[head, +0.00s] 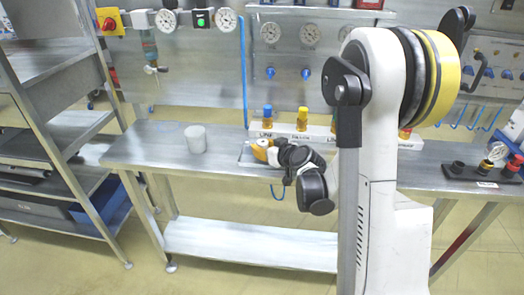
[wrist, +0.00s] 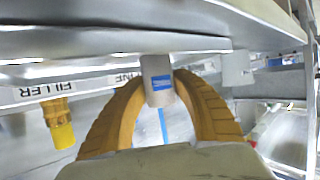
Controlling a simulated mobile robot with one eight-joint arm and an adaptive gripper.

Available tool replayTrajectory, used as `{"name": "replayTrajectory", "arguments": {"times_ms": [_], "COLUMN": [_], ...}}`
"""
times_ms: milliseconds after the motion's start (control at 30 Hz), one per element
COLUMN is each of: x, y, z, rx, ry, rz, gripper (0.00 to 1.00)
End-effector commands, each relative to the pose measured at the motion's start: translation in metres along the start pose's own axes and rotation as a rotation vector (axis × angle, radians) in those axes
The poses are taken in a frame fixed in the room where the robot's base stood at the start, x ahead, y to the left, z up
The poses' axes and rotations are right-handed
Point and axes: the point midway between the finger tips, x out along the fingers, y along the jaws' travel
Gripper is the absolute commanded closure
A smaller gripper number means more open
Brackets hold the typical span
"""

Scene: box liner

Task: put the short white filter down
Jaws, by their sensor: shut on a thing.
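My gripper (wrist: 160,85) has curved yellow fingers shut on a short white filter (wrist: 158,68) with a blue label. In the wrist view the filter sits between the fingertips, its end close to a grey metal surface; I cannot tell whether they touch. In the head view my gripper (head: 260,149) is low over the bench, and its fingers and body mostly hide the held filter.
A white cylinder (head: 195,139) stands on the metal bench (head: 150,150) left of my gripper; a pale block, probably the same, shows in the wrist view (wrist: 236,69). Behind my gripper is a labelled rail with blue- and yellow-topped fittings (head: 303,117). Bench left of the cylinder is clear.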

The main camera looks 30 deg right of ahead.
Motion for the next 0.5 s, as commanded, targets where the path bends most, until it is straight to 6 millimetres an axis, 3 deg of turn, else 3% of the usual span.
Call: {"name": "replayTrajectory", "arguments": {"times_ms": [333, 367, 400, 500], "x": [0.0012, 0.0008, 0.0006, 0.0005], "y": [0.0002, 0.0001, 0.0001, 0.0002], "z": [0.0036, 0.0025, 0.0021, 0.0019], "rx": [0.0, 0.0, 0.0, 0.0], "ry": [0.0, 0.0, 0.0, 0.0], "rz": [0.0, 0.0, 0.0, 0.0], "gripper": [0.96, 0.61, 0.49, 0.48]}}
